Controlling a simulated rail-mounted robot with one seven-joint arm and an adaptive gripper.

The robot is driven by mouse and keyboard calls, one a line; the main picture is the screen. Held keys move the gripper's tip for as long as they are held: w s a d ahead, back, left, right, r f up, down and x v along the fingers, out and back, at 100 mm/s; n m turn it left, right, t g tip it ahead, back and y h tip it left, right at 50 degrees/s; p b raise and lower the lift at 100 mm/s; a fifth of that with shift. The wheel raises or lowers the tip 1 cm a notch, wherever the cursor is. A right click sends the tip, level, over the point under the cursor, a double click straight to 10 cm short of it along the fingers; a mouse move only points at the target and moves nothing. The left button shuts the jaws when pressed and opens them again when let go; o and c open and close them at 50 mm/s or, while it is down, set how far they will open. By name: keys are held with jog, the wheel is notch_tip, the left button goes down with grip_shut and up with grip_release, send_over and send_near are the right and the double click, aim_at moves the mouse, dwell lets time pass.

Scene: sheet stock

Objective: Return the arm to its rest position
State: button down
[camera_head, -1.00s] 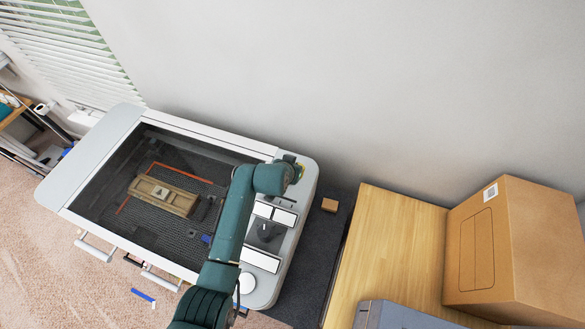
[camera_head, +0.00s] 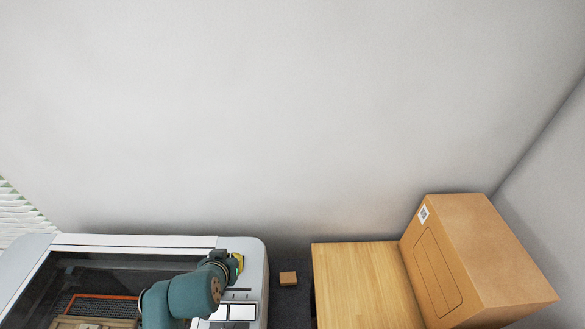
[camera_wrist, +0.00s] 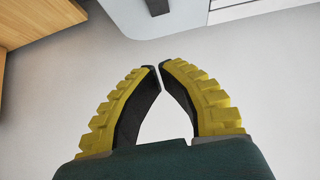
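My arm, dark teal, rises from the bottom of the head view and reaches over the right part of the white machine (camera_head: 140,241). In the wrist view my gripper (camera_wrist: 158,68) shows two yellow-ribbed fingers with black inner pads. Most of my lower arm is out of view.
A wooden table (camera_head: 350,285) bears a large cardboard box (camera_head: 440,275) at the right. The machine's dark window shows a wooden piece (camera_head: 85,322) inside. The wall behind is bare.

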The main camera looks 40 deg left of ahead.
jog(key=w+d+r+m+t+h, duration=0.1)
jog(key=w+d+r+m+t, duration=0.35)
jog(key=w+d, duration=0.95)
jog(key=w+d+r+m+t+h, duration=0.1)
jog(key=w+d+r+m+t, duration=0.15)
jog(key=d+r, duration=0.55)
jog(key=w+d+r+m+t+h, duration=0.1)
jog(key=w+d+r, duration=0.3)
jog(key=d+r, duration=0.35)
jog(key=s+d+r+m+t+h, duration=0.1)
jog(key=s+d+r+t+h, duration=0.1)
jog(key=d+r, duration=0.5)
jog(key=s+d+r+m+t+h, duration=0.1)
jog(key=s+d+r+t, duration=0.2)
jog(key=d+r, duration=0.5)
jog(key=s+r+t, duration=0.3)
jog(key=s+r, duration=0.4)
jog(key=r, duration=0.1)
jog(key=shift+d+r+t+h+p, duration=0.15)
jog(key=shift+r+t+h+p, duration=0.15)
jog(key=shift+r+p, duration=0.1)
